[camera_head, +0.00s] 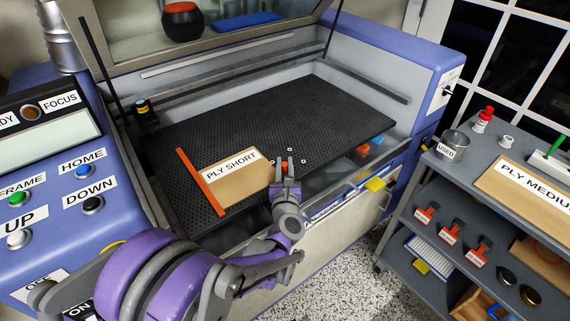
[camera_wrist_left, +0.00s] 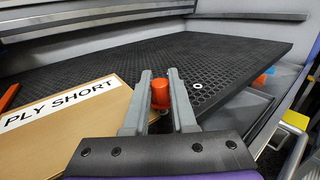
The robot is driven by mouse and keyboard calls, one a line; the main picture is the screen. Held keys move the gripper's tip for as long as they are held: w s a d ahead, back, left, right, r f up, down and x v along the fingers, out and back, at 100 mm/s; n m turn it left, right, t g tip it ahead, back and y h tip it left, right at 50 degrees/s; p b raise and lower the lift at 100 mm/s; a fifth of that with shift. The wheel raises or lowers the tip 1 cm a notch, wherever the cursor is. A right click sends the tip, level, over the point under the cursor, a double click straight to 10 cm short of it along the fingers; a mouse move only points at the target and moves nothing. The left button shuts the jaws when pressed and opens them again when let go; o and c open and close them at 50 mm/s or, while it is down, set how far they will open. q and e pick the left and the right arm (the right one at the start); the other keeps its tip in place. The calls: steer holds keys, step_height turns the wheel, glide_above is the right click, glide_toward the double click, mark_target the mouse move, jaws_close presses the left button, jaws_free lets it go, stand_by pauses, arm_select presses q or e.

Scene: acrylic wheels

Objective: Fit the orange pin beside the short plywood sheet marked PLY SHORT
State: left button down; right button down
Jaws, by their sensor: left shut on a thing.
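The plywood sheet marked PLY SHORT (camera_head: 240,188) lies on the black honeycomb bed (camera_head: 325,115) of the machine; it also shows in the left wrist view (camera_wrist_left: 75,130). My left gripper (camera_head: 284,166) is at the sheet's right end, near the front of the bed. In the left wrist view its fingers (camera_wrist_left: 160,76) are shut on the orange pin (camera_wrist_left: 161,95), which looks upright beside the sheet's edge. I cannot tell whether the pin's lower end is in a hole or above the bed. My right gripper is not in view.
An orange bar (camera_head: 201,182) lies along the sheet's left edge. Small white rings lie on the bed near the gripper, one clear in the wrist view (camera_wrist_left: 197,86). The raised lid (camera_head: 210,40) is above. A grey cart (camera_head: 470,170) with the PLY MEDIUM sheet (camera_head: 525,180) stands right.

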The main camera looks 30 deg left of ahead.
arm_select(q)
steer(key=shift+f, duration=0.4)
steer(key=shift+r, duration=0.1)
steer(key=c, duration=0.7)
jaws_free()
steer(key=shift+o, duration=0.2)
steer(key=v, duration=1)
steer(key=shift+s+d, duration=0.2)
steer(key=shift+s, duration=0.15)
